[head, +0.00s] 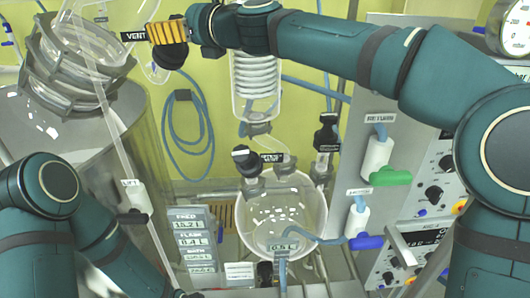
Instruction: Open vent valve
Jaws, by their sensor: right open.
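The vent valve shows in the head view at the upper left as a dark rounded knob (172,56), beside a black label reading VENT (133,37). My right arm reaches across the top from the right. My right gripper (166,33), with orange ribbed finger pads, is at the valve, overlapping its upper part. The gripper is open; whether its fingers touch the knob or stand around it, I cannot tell. Part of the valve is hidden behind the gripper. My left arm is at the lower left, and its gripper is out of view.
A glass flask (282,215) stands at lower centre, with a coiled condenser (256,80) above. Clamped glassware (75,60) is at upper left. A blue hose (188,150) hangs on the yellow wall. A green-handled return valve (390,177) and a blue-handled valve (366,242) sit on the right panel.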

